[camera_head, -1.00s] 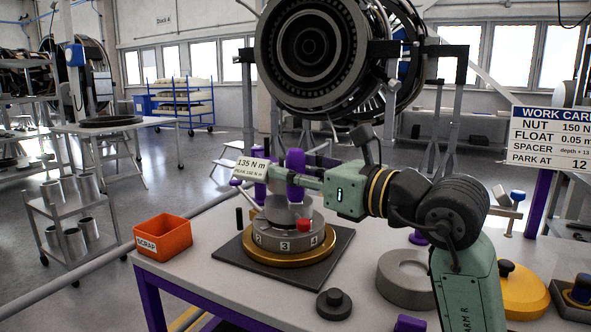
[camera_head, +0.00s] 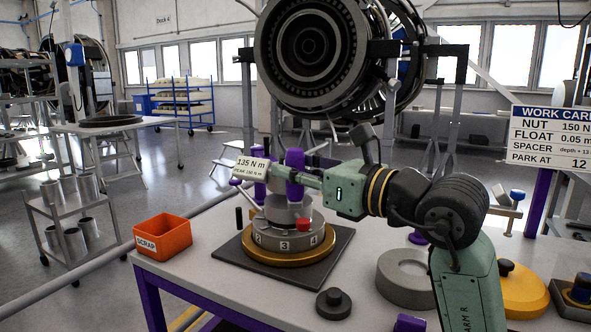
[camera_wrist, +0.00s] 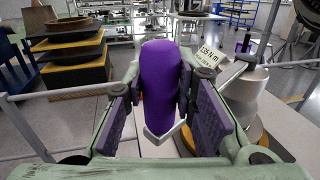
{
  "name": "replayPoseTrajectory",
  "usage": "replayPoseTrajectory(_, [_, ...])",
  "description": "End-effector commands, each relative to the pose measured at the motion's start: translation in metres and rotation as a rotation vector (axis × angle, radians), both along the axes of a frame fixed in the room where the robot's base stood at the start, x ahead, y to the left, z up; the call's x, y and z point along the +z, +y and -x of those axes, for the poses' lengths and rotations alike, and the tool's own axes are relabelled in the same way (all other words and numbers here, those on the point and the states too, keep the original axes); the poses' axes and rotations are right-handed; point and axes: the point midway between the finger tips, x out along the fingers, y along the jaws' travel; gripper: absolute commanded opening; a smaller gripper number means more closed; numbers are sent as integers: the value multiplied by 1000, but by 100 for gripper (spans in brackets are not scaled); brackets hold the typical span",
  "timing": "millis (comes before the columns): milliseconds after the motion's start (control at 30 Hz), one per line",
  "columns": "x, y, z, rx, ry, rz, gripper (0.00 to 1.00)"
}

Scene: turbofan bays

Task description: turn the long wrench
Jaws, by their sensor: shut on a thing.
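The long wrench has an upright purple handle (camera_head: 295,172), which also shows large in the wrist view (camera_wrist: 160,85). My gripper (camera_head: 302,179) is shut around this handle, with a pad on each side of it in the wrist view. A tag reading 135 N m (camera_head: 251,168) shows left of the handle in the head view. Below stands a grey numbered hub (camera_head: 272,237) with 2, 3 and 4 on its side and a red block (camera_head: 304,225) at its edge. It sits on a gold ring (camera_head: 290,257). The wrench's joint with the hub is partly hidden.
The hub stands on a dark mat (camera_head: 327,262) on the workbench. An orange scrap bin (camera_head: 165,238) is at left, a black knob (camera_head: 333,303) in front, a grey ring (camera_head: 402,288) at right. A large engine (camera_head: 310,48) hangs behind. A work card (camera_head: 550,138) stands at right.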

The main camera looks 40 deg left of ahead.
Motion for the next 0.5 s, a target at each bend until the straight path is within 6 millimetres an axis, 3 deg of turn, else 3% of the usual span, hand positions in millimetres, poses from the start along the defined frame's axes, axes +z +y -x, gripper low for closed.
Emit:
replayPoseTrajectory(200, [-1,25,23,7,-8,2,0])
replayPoseTrajectory(467, [0,29,27,12,-5,2,0])
replayPoseTrajectory(500, [0,29,27,12,-5,2,25])
